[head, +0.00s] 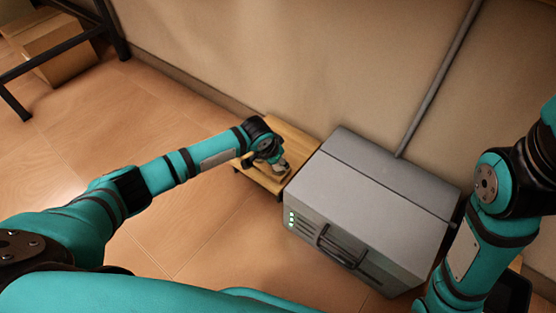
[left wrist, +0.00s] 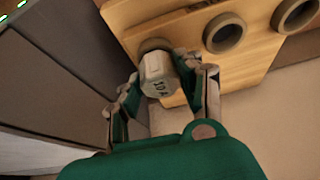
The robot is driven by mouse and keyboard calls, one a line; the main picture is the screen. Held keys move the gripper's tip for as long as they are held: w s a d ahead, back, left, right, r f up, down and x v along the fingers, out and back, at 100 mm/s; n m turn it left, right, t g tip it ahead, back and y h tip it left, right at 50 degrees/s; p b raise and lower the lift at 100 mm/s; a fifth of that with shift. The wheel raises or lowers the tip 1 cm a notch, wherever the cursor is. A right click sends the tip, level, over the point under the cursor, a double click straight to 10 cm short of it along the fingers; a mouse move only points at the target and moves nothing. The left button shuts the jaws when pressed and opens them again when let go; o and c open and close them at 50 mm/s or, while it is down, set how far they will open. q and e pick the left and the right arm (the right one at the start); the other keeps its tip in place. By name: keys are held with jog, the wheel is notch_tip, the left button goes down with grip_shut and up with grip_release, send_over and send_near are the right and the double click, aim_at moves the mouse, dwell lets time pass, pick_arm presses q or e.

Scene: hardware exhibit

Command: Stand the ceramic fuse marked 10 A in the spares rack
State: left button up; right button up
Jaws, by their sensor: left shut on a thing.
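The white ceramic fuse (left wrist: 158,76) shows its "10 A" marking in the left wrist view. My left gripper (left wrist: 160,84) is shut on it, one finger on each side. The spares rack is a light wooden board (left wrist: 185,18) with round dark-rimmed sockets. The fuse's far end overlaps the leftmost socket (left wrist: 153,45); I cannot tell whether it is inside or just above it. In the head view my left gripper (head: 279,166) is over the wooden rack (head: 249,161). My right gripper is not clearly visible; only its arm shows.
A grey metal box (head: 375,195) with a front handle stands close to the rack's right side. The middle socket (left wrist: 224,33) and the right socket (left wrist: 295,13) look empty. A wall rises behind. Open tiled floor (head: 185,240) lies left and in front.

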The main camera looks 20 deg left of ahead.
pick_arm(q)
jog(key=shift+f, duration=0.1)
jog(key=o, duration=0.7)
jog(key=shift+c, duration=0.2)
jog(key=o, duration=0.5)
jog(key=shift+o, duration=0.4)
jog(key=o, duration=0.4)
